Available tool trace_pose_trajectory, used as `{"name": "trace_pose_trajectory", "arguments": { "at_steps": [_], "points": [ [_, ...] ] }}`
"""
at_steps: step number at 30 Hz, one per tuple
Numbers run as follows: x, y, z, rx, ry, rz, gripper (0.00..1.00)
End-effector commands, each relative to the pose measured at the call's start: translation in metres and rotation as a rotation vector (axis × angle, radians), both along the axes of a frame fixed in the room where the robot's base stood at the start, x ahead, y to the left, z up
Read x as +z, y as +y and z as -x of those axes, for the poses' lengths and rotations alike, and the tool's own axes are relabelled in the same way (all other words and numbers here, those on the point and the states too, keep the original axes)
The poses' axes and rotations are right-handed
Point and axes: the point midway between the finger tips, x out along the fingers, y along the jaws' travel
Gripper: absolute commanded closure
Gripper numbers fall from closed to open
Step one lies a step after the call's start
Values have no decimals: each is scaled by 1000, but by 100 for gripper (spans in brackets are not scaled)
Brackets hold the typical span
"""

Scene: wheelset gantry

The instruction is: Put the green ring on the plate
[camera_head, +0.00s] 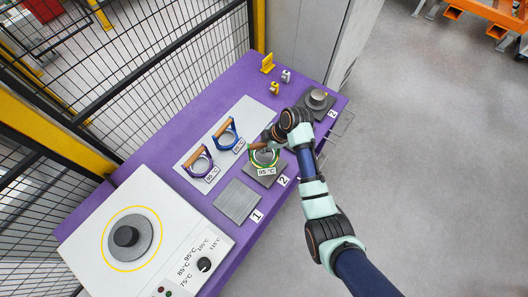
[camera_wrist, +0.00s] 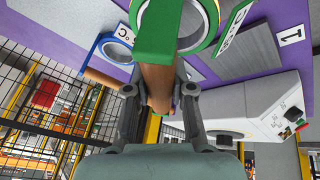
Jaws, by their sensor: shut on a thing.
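The green ring (camera_head: 276,161) has a brown wooden handle (camera_head: 256,146) and appears over the grey plate (camera_head: 262,182) beside a label 2. Whether it touches the plate or hangs just above it, I cannot tell. In the wrist view the green ring (camera_wrist: 208,40) is large at the top, and my gripper (camera_wrist: 160,92) is shut on its brown handle (camera_wrist: 157,78). In the head view my wrist partly covers my gripper (camera_head: 268,140). A bare grey plate (camera_head: 237,201) marked 1 lies nearer the front left.
A purple ring (camera_head: 209,171) and a blue ring (camera_head: 238,143) stand on a white board (camera_head: 247,108). A white heater box (camera_head: 165,205) fills the table's left end. A dark round fixture (camera_head: 316,101) and small yellow parts (camera_head: 267,64) are at the far end.

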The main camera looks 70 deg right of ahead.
Motion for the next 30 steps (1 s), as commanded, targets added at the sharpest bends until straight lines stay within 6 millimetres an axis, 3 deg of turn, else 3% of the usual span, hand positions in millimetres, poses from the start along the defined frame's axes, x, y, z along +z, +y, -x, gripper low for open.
{"name": "trace_pose_trajectory", "arguments": {
  "at_steps": [7,14,25,26,30],
  "points": [
    [-13,-1,-1,-1,-2,1,100],
    [-49,-1,-1,-1,-2,1,100],
    [-54,-1,-1,0,-2,2,100],
    [-55,-1,0,-1,-2,1,76],
    [-54,0,0,0,-1,0,52]
  ]
}}
